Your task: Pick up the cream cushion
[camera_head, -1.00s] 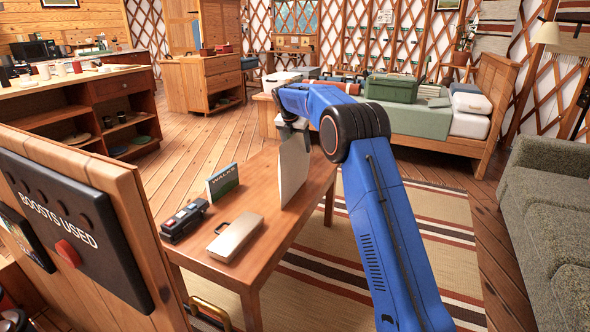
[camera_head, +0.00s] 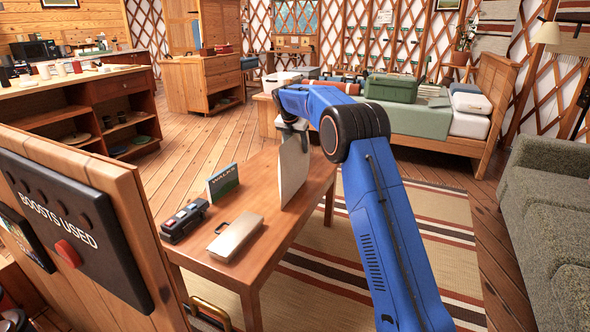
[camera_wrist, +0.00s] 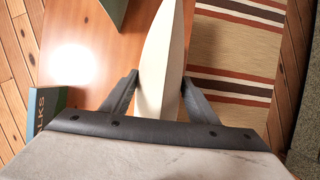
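The cream cushion (camera_head: 293,172) stands upright on its edge on the wooden table (camera_head: 262,262). In the wrist view the cushion (camera_wrist: 163,65) is seen edge-on as a pale, tapering shape. My gripper (camera_wrist: 160,76) has one finger on each side of it, and both fingertips appear to touch its faces. In the head view my gripper (camera_head: 293,124) is at the cushion's upper edge, partly hidden by my blue arm.
A green WALKS book (camera_head: 223,181), a black device (camera_head: 184,220) and a pale metal case (camera_head: 236,237) are on the table to the left. A dark green object (camera_wrist: 115,10) shows at the wrist view's top. A grey sofa (camera_head: 545,215) stands right.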

